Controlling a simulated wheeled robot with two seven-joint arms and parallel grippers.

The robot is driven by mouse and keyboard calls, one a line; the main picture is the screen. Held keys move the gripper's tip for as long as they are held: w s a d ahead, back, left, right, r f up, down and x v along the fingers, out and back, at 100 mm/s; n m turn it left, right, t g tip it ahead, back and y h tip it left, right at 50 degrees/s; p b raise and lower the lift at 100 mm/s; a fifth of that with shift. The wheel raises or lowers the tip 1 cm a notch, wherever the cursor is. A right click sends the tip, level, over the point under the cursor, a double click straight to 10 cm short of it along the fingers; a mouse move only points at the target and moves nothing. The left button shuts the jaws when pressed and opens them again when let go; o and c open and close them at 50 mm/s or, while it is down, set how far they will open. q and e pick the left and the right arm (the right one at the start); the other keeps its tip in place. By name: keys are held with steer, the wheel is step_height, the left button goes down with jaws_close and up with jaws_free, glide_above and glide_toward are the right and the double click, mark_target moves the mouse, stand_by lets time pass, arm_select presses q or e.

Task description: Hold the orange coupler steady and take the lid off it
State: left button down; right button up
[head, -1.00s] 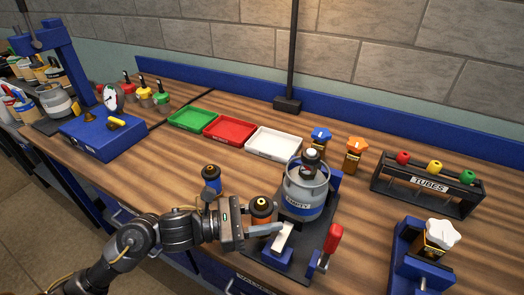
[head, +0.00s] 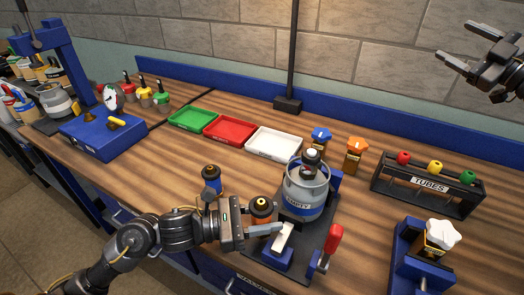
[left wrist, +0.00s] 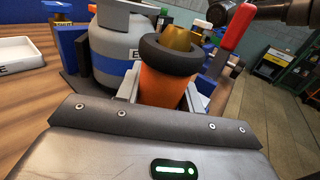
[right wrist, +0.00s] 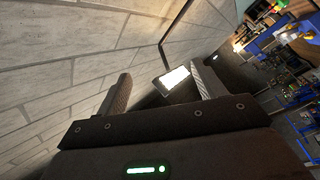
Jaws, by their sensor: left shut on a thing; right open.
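The orange coupler (head: 262,212) stands at the near side of the bench, left of the grey canister. My left gripper (head: 262,228) is shut on its orange body, which also shows between the fingers in the left wrist view (left wrist: 165,88). A dark ring (left wrist: 168,56) sits around the coupler's top with a brass-coloured piece (left wrist: 180,40) in it. I cannot tell which of these parts is the lid. My right gripper (head: 462,45) is open and empty, high at the upper right in the head view, far from the coupler.
A grey canister (head: 305,188) marked EMPTY stands in a fixture with a red-handled clamp (head: 331,242) right of the coupler. A blue coupler (head: 211,178) stands behind left. Green (head: 192,118), red (head: 230,127) and white trays (head: 273,142) lie further back.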

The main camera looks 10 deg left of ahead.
steer(key=s+a+r+n+g+y, duration=0.2)
steer(key=a+r+n+g, duration=0.1)
steer(key=a, duration=0.4)
steer(key=s+a+r+n+g+y, duration=0.1)
steer(key=s+a+r+n+g, duration=0.1)
steer(key=s+a+n, duration=0.3)
steer(key=a+r+n+g+y, duration=0.2)
steer(key=a+r+g, duration=0.1)
steer(key=a, duration=0.5)
steer(key=n+g+h, duration=0.7)
steer(key=n+h, duration=0.2)
steer(key=h, duration=0.9)
glide_above(261, 201)
step_height(261, 201, down, 21)
step_height(261, 201, down, 12)
steer(key=shift+f, duration=0.1)
